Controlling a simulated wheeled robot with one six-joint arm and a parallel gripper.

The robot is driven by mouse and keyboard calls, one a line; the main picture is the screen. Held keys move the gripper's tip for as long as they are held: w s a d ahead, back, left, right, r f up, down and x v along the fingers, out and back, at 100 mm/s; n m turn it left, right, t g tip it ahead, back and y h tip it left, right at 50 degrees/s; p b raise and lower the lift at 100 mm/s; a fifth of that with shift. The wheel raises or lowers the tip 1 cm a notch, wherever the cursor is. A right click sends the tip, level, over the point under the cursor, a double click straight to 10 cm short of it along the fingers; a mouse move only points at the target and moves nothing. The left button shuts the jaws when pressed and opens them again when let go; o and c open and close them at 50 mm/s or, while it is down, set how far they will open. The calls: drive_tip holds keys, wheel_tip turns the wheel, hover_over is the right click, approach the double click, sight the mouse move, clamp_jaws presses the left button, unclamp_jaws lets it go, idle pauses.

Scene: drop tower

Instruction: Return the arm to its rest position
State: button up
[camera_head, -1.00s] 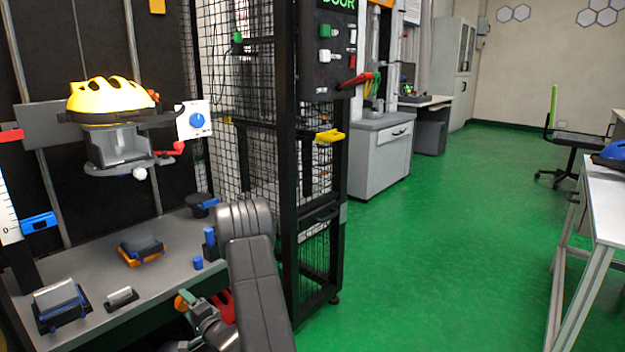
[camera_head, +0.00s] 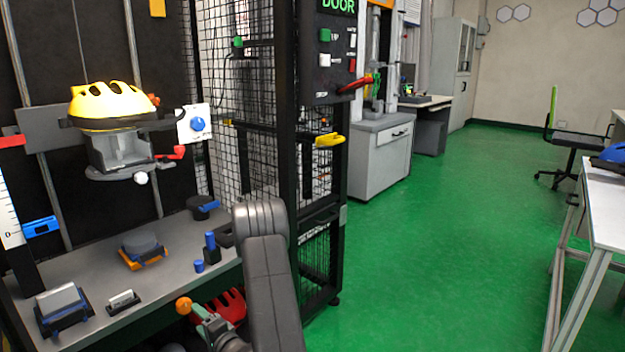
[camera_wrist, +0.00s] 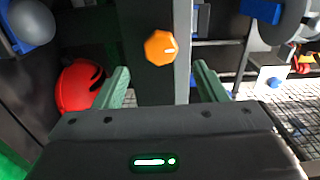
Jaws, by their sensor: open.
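My gripper (camera_wrist: 158,85) shows in the wrist view with its two green fingers spread apart and nothing between them. An orange knob (camera_wrist: 161,47) on a dark post appears beyond the fingers, in the gap between them. In the head view, my dark grey arm (camera_head: 268,285) is folded at the lower middle, in front of the tower's bench. Part of the gripper, with green on it, shows low beside the arm, close to the orange knob (camera_head: 184,306). The arm hides some of the bench's right end.
A yellow helmet (camera_head: 111,104) sits on the drop carriage. The bench (camera_head: 185,240) holds several small fixtures. A red helmet (camera_head: 226,308) lies below it; it also shows in the wrist view (camera_wrist: 78,88). The mesh door frame (camera_head: 290,150) stands close right of my arm. Green floor (camera_head: 430,240) is open.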

sight(187, 308)
drive_tip(key=b+x, duration=0.1)
drive_tip(key=x, duration=0.6)
drive_tip(key=shift+b, duration=0.3)
drive_tip(key=shift+w+a, duration=0.2)
drive_tip(key=m, duration=0.4)
drive_tip(key=shift+p, duration=0.3)
drive_tip(key=m+p, duration=0.3)
drive_tip(key=m, duration=0.1)
drive_tip(key=shift+s+r, duration=0.1)
drive_tip(key=shift+r, duration=0.1)
drive_tip(key=m+p, duration=0.6)
drive_tip(key=shift+m+p, duration=0.3)
drive_tip(key=shift+p, duration=0.05)
drive_tip(key=shift+f+m+p, duration=0.25)
drive_tip(key=shift+m+p, duration=1.3)
drive_tip(key=shift+m, duration=0.15)
